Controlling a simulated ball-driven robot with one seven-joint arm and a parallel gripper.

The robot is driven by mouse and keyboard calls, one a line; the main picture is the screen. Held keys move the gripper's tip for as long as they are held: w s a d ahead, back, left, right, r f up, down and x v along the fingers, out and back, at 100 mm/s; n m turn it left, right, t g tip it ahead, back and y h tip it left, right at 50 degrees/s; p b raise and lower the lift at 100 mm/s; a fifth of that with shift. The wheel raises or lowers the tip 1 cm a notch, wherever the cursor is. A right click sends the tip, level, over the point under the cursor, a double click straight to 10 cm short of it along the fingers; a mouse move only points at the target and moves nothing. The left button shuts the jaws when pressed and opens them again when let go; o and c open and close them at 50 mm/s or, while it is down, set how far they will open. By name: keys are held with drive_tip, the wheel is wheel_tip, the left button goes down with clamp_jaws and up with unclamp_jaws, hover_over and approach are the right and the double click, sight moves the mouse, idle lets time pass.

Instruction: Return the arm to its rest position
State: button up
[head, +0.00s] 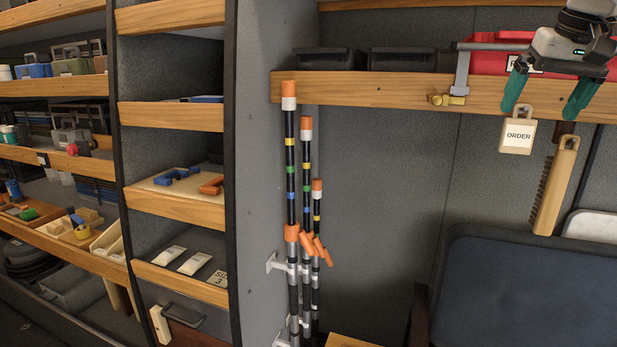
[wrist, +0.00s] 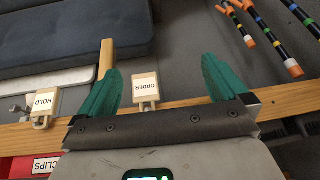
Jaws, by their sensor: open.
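My gripper (head: 548,92) is at the upper right of the head view, in front of the wooden shelf edge (head: 380,90). Its two green fingers are spread apart with nothing between them. In the wrist view my gripper (wrist: 160,82) also shows open and empty, with the fingers wide apart. A white tag reading ORDER (head: 517,136) hangs at the shelf edge just below and left of the fingers in the head view. The ORDER tag (wrist: 146,88) appears between the fingers in the wrist view, and I cannot tell how far beyond them it is.
A HOLD tag (wrist: 42,102) hangs along the same edge. A wooden-handled brush (head: 553,190) hangs below the shelf. A red bin (head: 490,62) and dark boxes stand on the shelf. Banded poles (head: 306,180) stand at the centre; a dark blue cushion (head: 540,285) is lower right.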

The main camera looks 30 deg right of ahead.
drive_tip(key=w+a+f+n+t+y, duration=0.2)
drive_tip(key=w+a+f, duration=0.35)
drive_tip(key=f, duration=0.25)
drive_tip(key=w+a+f+n+t+y, duration=0.1)
drive_tip(key=w+a+f+n+y, duration=0.1)
drive_tip(key=w+a+f, duration=0.45)
drive_tip(key=a+f+y, duration=0.1)
drive_tip(key=a+f, duration=0.3)
drive_tip(key=f, duration=0.3)
drive_tip(key=w+a+f+n+y, duration=0.1)
drive_tip(key=a+f, duration=0.3)
drive_tip(key=f, duration=0.4)
drive_tip(key=a+f, duration=0.5)
drive_tip(key=f, duration=0.2)
drive_tip(key=s+a+f+g, duration=0.1)
drive_tip(key=s+a+f, duration=0.4)
drive_tip(key=f, duration=0.4)
drive_tip(key=s+a+f+g, duration=0.1)
drive_tip(key=s+a+f, duration=0.3)
drive_tip(key=s+f, duration=0.35)
drive_tip(key=s+d+f+n+g+h, duration=0.1)
drive_tip(key=s+f, duration=0.3)
drive_tip(key=s, duration=0.5)
drive_tip(key=s+d+f+n+g+h, duration=0.1)
drive_tip(key=s+f, duration=0.4)
drive_tip(key=s, duration=0.5)
drive_tip(key=shift+s+n+g+h, duration=0.3)
drive_tip(key=shift+n+g+h, duration=0.3)
drive_tip(key=shift+g, duration=0.4)
drive_tip(key=shift+c, duration=0.2)
